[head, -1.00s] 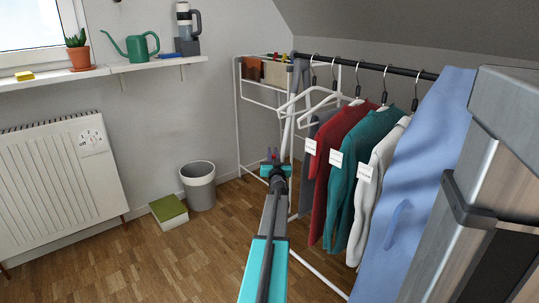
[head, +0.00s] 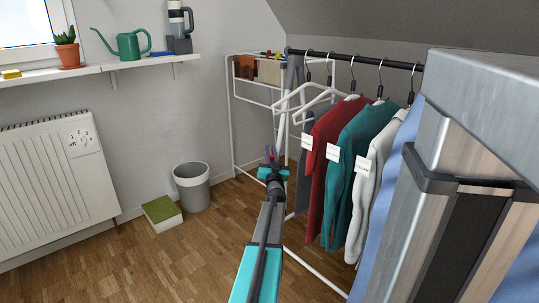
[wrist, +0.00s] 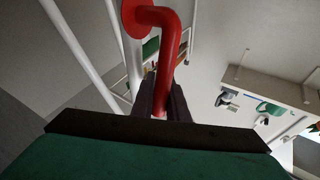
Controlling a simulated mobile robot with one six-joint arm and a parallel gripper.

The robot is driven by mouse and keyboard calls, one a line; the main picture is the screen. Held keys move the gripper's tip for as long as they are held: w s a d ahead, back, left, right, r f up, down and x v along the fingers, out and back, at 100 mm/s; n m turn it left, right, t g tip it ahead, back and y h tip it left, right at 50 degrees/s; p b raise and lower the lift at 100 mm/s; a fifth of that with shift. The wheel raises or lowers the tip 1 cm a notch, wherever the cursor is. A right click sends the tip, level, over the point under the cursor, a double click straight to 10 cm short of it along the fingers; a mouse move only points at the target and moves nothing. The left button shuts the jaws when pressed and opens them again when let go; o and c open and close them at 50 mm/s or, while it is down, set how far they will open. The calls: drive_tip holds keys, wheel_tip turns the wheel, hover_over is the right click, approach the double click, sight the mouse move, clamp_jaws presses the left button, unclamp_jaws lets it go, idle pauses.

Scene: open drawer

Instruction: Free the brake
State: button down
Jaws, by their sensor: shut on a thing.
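The brake appears to be a red bent lever (wrist: 171,45) on a white tube in the wrist view. Its round red base sits at the tube and its end runs down between my fingers. My gripper (wrist: 162,100) is shut on that end; the dark fingers lie on both sides of it. In the head view my gripper (head: 271,160) is by the near post of the white clothes rack (head: 284,120), with only a small bit of red showing at its tip.
Red, teal and white garments (head: 353,145) hang right of my gripper. A grey bin (head: 192,190) and a green-topped box (head: 161,213) are at the left. Wooden floor (head: 150,265) is clear in front.

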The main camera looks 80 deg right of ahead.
drive_tip(key=c, duration=1.8)
unclamp_jaws()
drive_tip(key=shift+w+a, duration=0.2)
drive_tip(key=shift+w, duration=0.25)
drive_tip(key=shift+o, duration=0.4)
drive_tip(key=shift+s+d, duration=0.1)
drive_tip(key=shift+s, duration=0.2)
drive_tip(key=shift+s, duration=0.1)
drive_tip(key=shift+v, duration=1.4)
drive_tip(key=shift+b+v, duration=0.6)
drive_tip(key=shift+v, duration=2)
